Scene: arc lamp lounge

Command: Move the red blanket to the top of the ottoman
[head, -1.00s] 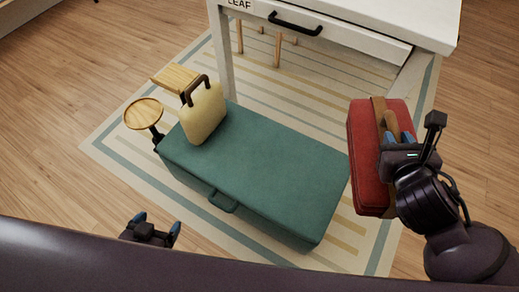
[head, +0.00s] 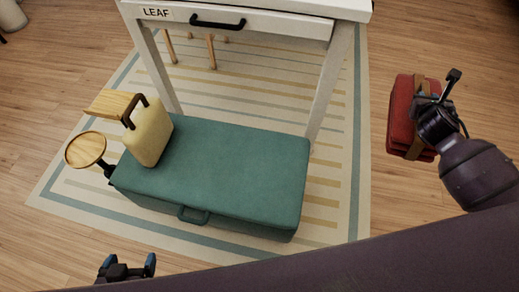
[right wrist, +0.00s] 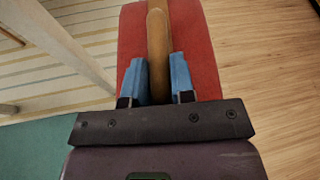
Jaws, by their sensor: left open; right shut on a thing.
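The red blanket (head: 401,112) is a folded bundle with a brown strap and handle, held in the air to the right of the ottoman. My right gripper (head: 428,97) is shut on its brown handle; the right wrist view shows the blue fingertips (right wrist: 158,80) on either side of the handle, with the red blanket (right wrist: 197,50) behind. The ottoman (head: 235,165) is a green box with a dark front handle, standing on the striped rug. Its top is mostly bare. My left gripper (head: 127,267) is open and empty, low in front of the ottoman.
A cream case with a dark handle (head: 148,135) stands on the ottoman's left end. A small round wooden table (head: 86,149) and a wooden slab (head: 115,103) are beside it. A white desk (head: 270,8) marked LEAF stands behind; its leg (head: 331,80) is near the ottoman's back right corner.

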